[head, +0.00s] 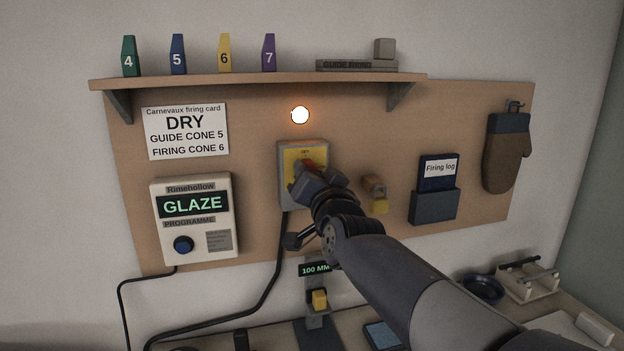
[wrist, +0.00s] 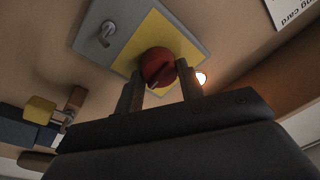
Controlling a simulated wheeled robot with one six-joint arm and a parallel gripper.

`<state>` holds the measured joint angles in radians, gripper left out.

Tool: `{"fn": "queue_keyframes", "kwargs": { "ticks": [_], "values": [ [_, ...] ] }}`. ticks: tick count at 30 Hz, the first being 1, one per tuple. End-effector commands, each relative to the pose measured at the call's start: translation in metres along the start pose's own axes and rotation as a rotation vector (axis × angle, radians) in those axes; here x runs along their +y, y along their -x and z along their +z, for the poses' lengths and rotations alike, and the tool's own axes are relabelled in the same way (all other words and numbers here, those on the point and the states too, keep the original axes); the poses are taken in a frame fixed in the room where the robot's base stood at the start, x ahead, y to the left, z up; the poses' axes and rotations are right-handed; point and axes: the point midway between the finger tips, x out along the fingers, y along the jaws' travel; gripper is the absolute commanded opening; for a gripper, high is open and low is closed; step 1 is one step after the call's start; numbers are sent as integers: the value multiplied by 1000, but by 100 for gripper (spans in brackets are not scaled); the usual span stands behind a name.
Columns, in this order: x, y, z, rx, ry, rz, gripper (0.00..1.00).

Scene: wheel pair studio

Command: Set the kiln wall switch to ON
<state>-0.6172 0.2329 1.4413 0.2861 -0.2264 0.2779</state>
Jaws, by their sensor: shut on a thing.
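The kiln wall switch (head: 285,190) is a grey box with a yellow plate, mounted on the brown wall board. Its red rotary knob (wrist: 157,66) shows in the wrist view, with a dark slot or mark on its face. My gripper (head: 309,169) reaches the switch from the lower right and is shut on the red knob. In the wrist view both fingers (wrist: 159,92) stand on either side of the knob. My gripper hides most of the knob and the plate's lettering in the head view. A round lamp (head: 300,115) above the switch glows orange-white.
A programme box (head: 196,243) reading GLAZE hangs to the left, below a firing card (head: 186,131) reading DRY. A shelf (head: 260,81) with numbered cones runs above. A wooden peg with a yellow end (head: 376,193) and a log holder (head: 434,207) are to the right.

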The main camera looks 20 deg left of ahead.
Motion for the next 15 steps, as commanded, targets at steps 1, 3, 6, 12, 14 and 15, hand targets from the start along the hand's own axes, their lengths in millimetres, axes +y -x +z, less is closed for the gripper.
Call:
{"fn": "queue_keyframes", "kwargs": {
  "ticks": [1, 3, 6, 12, 14, 15],
  "values": [
    [0, 0, 1, 0, -13, 1, 14],
    [0, 0, 0, 1, -27, 2, 14],
    [0, 0, 0, 2, -38, 4, 14],
    [0, 0, 0, 2, -46, 4, 14],
    [0, 0, 0, 2, -46, 4, 14],
    [0, 0, 0, 2, -46, 4, 14]
  ]
}}
